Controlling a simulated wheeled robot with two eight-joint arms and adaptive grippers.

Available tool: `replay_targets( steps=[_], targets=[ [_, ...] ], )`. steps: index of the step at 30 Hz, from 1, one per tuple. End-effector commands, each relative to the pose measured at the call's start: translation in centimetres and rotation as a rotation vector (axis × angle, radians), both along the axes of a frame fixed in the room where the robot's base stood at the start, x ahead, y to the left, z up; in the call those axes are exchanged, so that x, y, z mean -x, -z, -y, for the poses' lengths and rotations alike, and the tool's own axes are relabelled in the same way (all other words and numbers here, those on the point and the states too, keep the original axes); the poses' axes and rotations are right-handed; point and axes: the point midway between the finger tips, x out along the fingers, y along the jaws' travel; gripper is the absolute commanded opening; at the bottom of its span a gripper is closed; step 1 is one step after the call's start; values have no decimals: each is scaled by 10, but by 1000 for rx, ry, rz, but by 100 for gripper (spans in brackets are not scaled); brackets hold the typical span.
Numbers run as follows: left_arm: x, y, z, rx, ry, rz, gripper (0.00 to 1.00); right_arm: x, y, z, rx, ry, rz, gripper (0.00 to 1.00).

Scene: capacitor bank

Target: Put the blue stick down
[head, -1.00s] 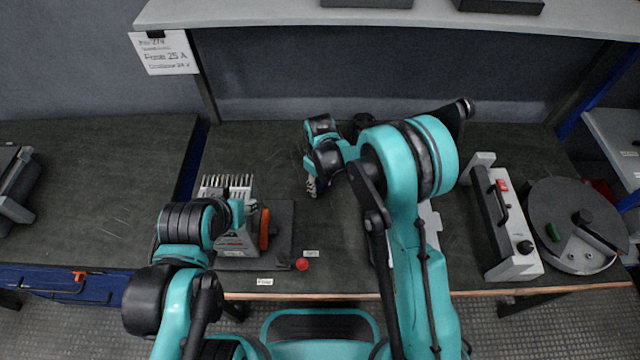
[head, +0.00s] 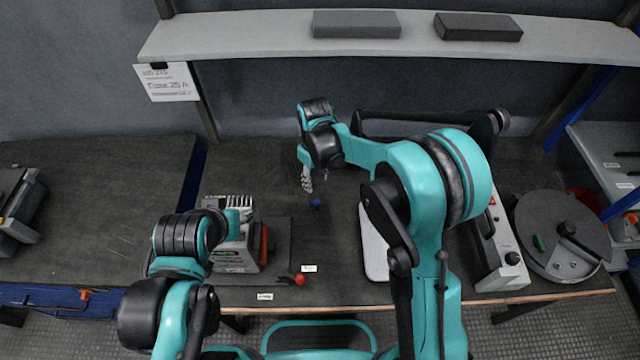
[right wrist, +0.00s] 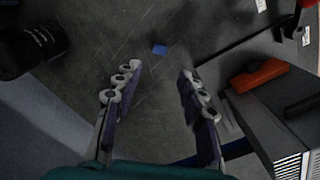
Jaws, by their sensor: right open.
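A small blue piece (head: 315,203), which I take for the blue stick, is on the dark bench top just below my right gripper (head: 307,184). In the right wrist view the blue stick (right wrist: 159,49) shows as a small blue block beyond the fingertips, apart from both fingers. My right gripper (right wrist: 152,80) is open, with nothing between its fingers. My left gripper (head: 242,207) is at the grey device on the left and is mostly hidden by its own arm.
The grey device (head: 225,255) with an orange part stands on a dark plate, near a red knob (head: 300,279). A white tray (head: 374,250) lies partly behind my right arm. A grey box (head: 505,262) and round disc (head: 560,235) stand right. A shelf (head: 270,40) runs above.

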Motion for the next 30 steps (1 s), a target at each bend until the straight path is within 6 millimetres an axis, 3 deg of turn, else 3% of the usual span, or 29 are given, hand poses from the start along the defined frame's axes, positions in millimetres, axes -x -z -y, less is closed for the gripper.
replay_targets(
  steps=[8,13,18,21,25,30],
  targets=[
    [0,-1,0,0,0,0,40,3,-13,6,-4,18,13,41],
    [0,-1,0,0,0,0,40,21,-58,38,-33,128,93,41],
    [0,-1,0,0,0,0,40,59,-108,84,-80,296,218,41],
    [0,-1,0,0,0,0,40,86,-128,108,-110,394,293,41],
    [0,-1,0,0,0,0,40,123,-143,136,-151,519,389,41],
    [0,-1,0,0,0,0,40,164,-145,162,-202,658,501,41]
  ],
)
